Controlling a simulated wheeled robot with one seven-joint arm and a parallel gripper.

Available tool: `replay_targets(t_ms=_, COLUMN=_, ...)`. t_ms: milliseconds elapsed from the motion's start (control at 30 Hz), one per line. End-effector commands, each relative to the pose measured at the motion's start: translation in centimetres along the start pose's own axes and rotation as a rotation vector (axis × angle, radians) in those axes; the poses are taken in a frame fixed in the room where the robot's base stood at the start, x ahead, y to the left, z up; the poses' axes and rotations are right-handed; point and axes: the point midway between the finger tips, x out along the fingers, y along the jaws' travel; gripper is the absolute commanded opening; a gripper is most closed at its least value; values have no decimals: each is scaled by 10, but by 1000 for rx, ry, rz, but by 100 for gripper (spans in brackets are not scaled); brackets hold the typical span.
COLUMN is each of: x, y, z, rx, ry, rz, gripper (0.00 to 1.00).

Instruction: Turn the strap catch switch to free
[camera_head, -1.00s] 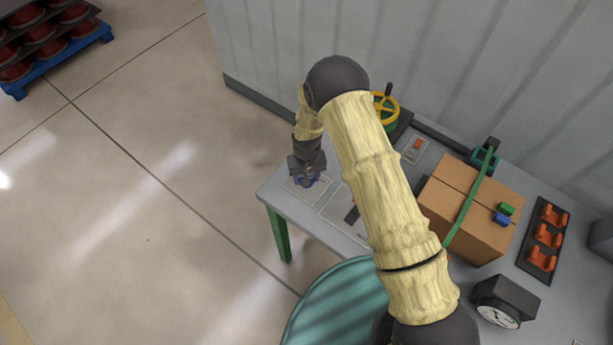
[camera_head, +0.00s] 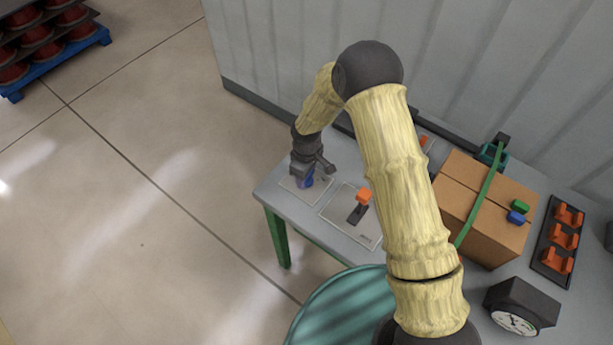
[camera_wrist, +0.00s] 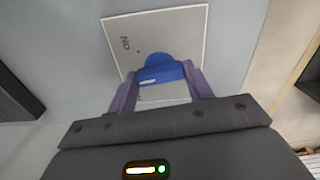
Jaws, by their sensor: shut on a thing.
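A blue knob (camera_head: 307,181) stands on a pale square plate at the left corner of the grey table. My gripper (camera_wrist: 161,88) is over it and shut on it; the wrist view shows the blue knob (camera_wrist: 158,66) between the two purple fingers. The plate (camera_wrist: 185,28) carries a short printed mark near its left side, upside down to this camera. An orange-topped lever (camera_head: 364,195) with a dark base sits on a second plate (camera_head: 337,219) just right of the knob. No readable label shows which of these is the strap catch switch.
A brown box (camera_head: 462,198) with a green strap (camera_head: 478,205) stands on the table, with a green and a blue block on top. A rack of orange pieces (camera_head: 563,232) and a gauge (camera_head: 515,318) are at the right. A teal round top (camera_head: 335,310) stands in front.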

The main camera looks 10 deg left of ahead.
Motion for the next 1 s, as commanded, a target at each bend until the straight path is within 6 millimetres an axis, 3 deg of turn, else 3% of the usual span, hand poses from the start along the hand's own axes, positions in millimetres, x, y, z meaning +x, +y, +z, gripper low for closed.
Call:
replay_targets(t_ms=600, x=0, y=1, z=0, rx=-545, ry=0, rz=2, gripper=28)
replay_targets(t_ms=1000, x=-1, y=1, z=0, rx=-687, ry=1, rz=3, gripper=28)
